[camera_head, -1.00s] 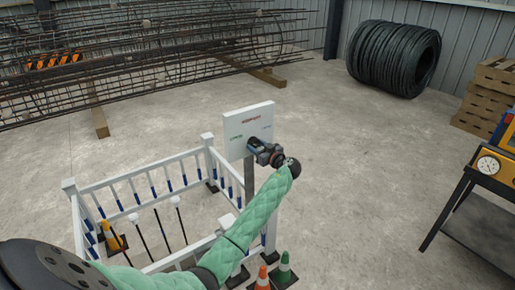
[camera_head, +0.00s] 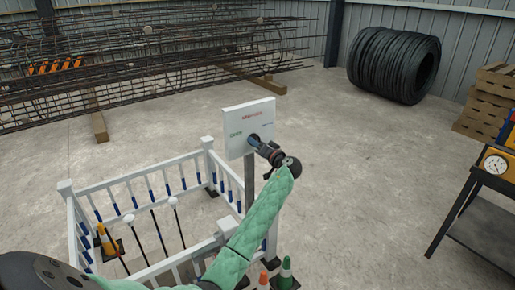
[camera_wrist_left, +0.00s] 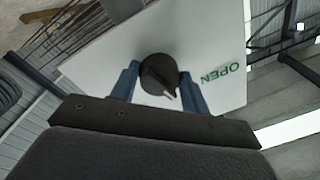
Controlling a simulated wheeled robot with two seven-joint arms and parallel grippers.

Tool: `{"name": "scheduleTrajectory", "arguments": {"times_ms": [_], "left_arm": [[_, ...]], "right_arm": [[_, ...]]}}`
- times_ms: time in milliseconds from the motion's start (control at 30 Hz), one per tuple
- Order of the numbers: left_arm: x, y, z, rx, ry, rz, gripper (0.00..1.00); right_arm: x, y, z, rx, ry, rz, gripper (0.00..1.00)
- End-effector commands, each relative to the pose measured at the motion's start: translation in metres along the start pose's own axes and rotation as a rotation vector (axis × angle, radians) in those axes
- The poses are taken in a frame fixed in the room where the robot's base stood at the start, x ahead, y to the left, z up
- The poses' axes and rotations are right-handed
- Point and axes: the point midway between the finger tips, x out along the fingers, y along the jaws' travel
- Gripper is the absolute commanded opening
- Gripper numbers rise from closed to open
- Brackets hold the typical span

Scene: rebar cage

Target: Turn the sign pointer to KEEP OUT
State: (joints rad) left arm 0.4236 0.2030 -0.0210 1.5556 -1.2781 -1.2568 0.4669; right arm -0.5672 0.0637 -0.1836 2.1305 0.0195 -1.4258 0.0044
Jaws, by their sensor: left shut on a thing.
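The white sign board (camera_head: 237,117) stands on a grey post by the fence corner. It bears red lettering at the top, green lettering at the left and small blue lettering at the right. My left gripper (camera_head: 255,142) is at the board's lower middle. In the left wrist view the round dark pointer knob (camera_wrist_left: 158,72) sits between the blue fingers of the left gripper (camera_wrist_left: 157,78), which are shut on it. Its white mark points down and slightly right there. Green OPEN lettering shows upside down to the right. The red lettering is hidden there. My right gripper is out of view.
A white railing (camera_head: 150,174) encloses poles and a cone left of my arm. An orange cone (camera_head: 263,281) and a green cone (camera_head: 286,272) stand below my arm. A cart with a gauge (camera_head: 496,164) is at the right.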

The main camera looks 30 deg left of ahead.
Motion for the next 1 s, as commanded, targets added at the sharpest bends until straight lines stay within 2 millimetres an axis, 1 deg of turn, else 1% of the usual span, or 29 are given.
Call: {"name": "scheduleTrajectory", "arguments": {"times_ms": [133,400,600,1000], "left_arm": [[0.0,0.0,0.0,0.104,0.009,0.0,0.23],[0.0,-0.002,0.0,0.233,0.018,0.001,0.23],[0.001,-0.002,0.0,0.276,0.021,0.001,0.23],[0.0,-0.002,-0.001,0.284,0.022,0.001,0.23]], "right_arm": [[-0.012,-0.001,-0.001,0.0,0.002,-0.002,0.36],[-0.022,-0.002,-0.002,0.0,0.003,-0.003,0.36],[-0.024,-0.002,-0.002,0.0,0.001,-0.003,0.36],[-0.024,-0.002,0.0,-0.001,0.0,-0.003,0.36]]}}
